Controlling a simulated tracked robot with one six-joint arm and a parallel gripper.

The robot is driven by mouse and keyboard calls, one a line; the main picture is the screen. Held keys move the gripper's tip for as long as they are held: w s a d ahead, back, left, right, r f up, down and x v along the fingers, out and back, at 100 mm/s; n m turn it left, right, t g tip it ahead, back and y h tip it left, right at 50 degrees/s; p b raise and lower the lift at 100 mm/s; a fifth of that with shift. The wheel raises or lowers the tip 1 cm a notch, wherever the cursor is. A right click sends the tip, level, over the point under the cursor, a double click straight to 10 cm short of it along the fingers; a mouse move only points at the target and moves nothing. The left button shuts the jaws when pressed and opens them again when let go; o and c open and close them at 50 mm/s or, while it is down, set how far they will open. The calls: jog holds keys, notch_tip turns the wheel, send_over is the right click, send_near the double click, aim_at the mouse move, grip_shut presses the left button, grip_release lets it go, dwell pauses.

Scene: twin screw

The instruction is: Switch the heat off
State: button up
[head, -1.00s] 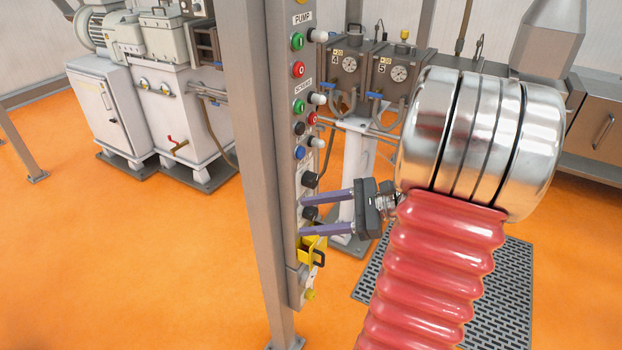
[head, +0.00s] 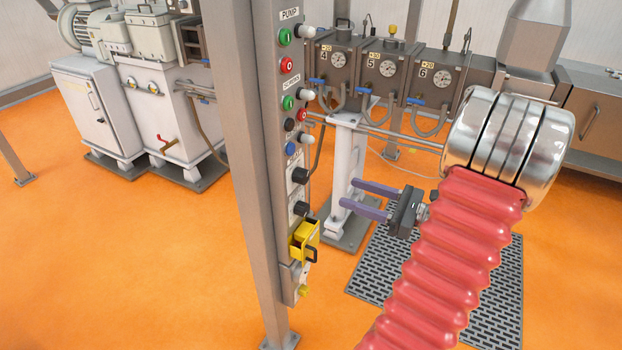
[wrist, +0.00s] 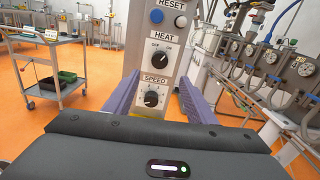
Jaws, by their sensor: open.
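The heat knob (wrist: 160,57) is a black rotary knob on the grey control panel (wrist: 153,75), under the HEAT label. Small marks flank it; I cannot tell surely which one its pointer faces. It also shows in the head view (head: 299,176). The black speed knob (wrist: 151,97) sits directly below it. My gripper (head: 347,192) is open and empty, with its two purple fingers pointing left at the panel. The fingertips stand clear of the panel, about level with the two knobs. In the wrist view, the fingers flank the speed knob.
A blue reset button (wrist: 157,16) is above the heat knob. Several gauge boxes (head: 381,69) stand behind the panel. A steel post (head: 243,150) runs beside the panel. A trolley (wrist: 55,75) is at the left.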

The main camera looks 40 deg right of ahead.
aim_at(307, 178)
jog(key=x, duration=1.3)
jog(key=shift+w+a, duration=0.1)
jog(key=shift+a, duration=0.05)
jog(key=shift+c, duration=0.6)
jog(key=c, duration=0.9)
